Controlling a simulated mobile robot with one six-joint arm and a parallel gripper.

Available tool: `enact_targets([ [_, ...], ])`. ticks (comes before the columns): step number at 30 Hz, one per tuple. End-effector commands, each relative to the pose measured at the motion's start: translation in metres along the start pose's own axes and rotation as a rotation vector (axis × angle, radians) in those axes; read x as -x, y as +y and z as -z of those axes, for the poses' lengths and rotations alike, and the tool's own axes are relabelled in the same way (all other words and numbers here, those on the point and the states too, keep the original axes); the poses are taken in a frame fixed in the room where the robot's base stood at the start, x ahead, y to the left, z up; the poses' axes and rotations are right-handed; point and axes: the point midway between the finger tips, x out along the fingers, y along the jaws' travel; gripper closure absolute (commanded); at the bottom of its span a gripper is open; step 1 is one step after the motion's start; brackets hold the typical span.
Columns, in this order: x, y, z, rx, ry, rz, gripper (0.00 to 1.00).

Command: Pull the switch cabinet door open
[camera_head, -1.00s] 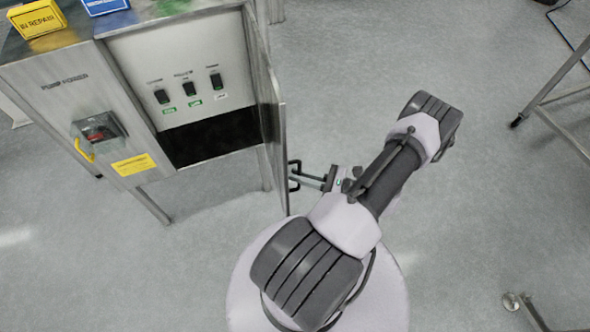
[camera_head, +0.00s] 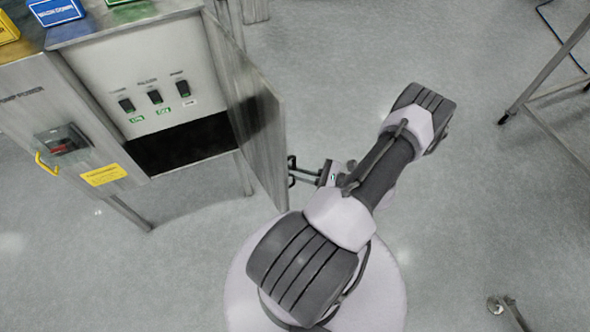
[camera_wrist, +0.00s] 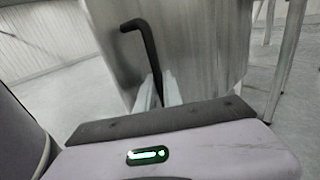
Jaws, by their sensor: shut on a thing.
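The switch cabinet (camera_head: 140,65) stands at the upper left in the head view. Its door (camera_head: 247,115) is hinged at the right of the switch panel and stands swung open, its inner face showing. The black door handle (camera_head: 291,172) sticks out on the door's outer side, near the free edge. My gripper (camera_head: 300,171) is at this handle, to the right of the door. In the wrist view, the fingers of my gripper (camera_wrist: 158,92) are shut on the lower part of the bent black handle (camera_wrist: 147,42), with the door's grey face behind.
The cabinet interior has several black switches (camera_head: 155,97) and a dark opening below. A metal frame on legs (camera_head: 545,85) stands at the right.

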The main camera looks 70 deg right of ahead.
Motion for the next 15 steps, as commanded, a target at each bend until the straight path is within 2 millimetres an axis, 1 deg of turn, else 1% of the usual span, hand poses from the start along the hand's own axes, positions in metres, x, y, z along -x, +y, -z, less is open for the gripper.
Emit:
enact_targets([
  [2, -0.0003, -0.0016, -0.0017, -0.002, -0.003, 0.004, 1.00],
  [3, -0.0003, -0.0017, -0.0017, -0.002, -0.003, 0.004, 0.83],
  [5, -0.0003, -0.0015, -0.0016, -0.002, -0.002, 0.004, 0.72],
  [6, -0.0003, -0.0013, -0.0015, -0.001, -0.002, 0.003, 0.67],
  [15, -0.0001, -0.0007, -0.0009, -0.001, -0.001, 0.002, 0.67],
])
